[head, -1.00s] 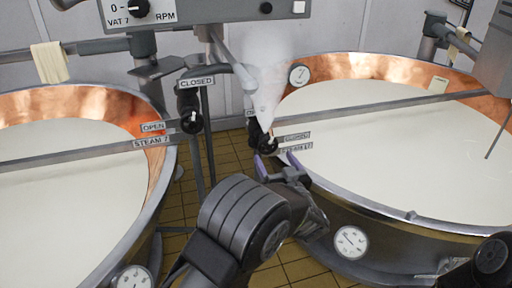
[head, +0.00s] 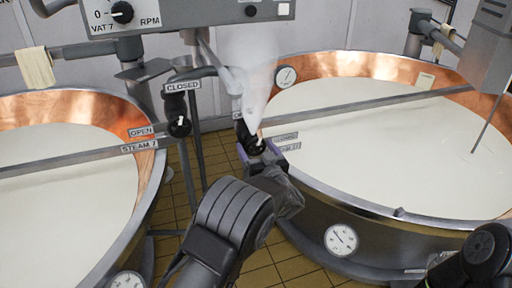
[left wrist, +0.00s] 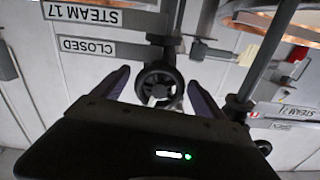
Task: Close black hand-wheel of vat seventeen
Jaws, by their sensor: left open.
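The black hand-wheel of vat seventeen (head: 256,146) sits on a pipe at the left rim of the right vat, with white steam above it. In the left wrist view the wheel (left wrist: 159,84) shows face on, near the labels "STEAM 17" (left wrist: 82,14) and "CLOSED" (left wrist: 87,46). My left gripper (head: 259,152) is open, with its purple fingers on either side of the wheel. In the left wrist view the fingers (left wrist: 158,90) show a gap on both sides of it; contact is not visible. Part of my right arm shows at the lower right, its gripper out of view.
Vat seventeen (head: 398,213) fills the right side, full of white liquid. The left vat (head: 150,185) has its own steam hand-wheel (head: 179,125) with "OPEN" and "CLOSED" labels. A grey control box (head: 190,14) hangs above. Tiled floor (head: 185,200) shows between the vats.

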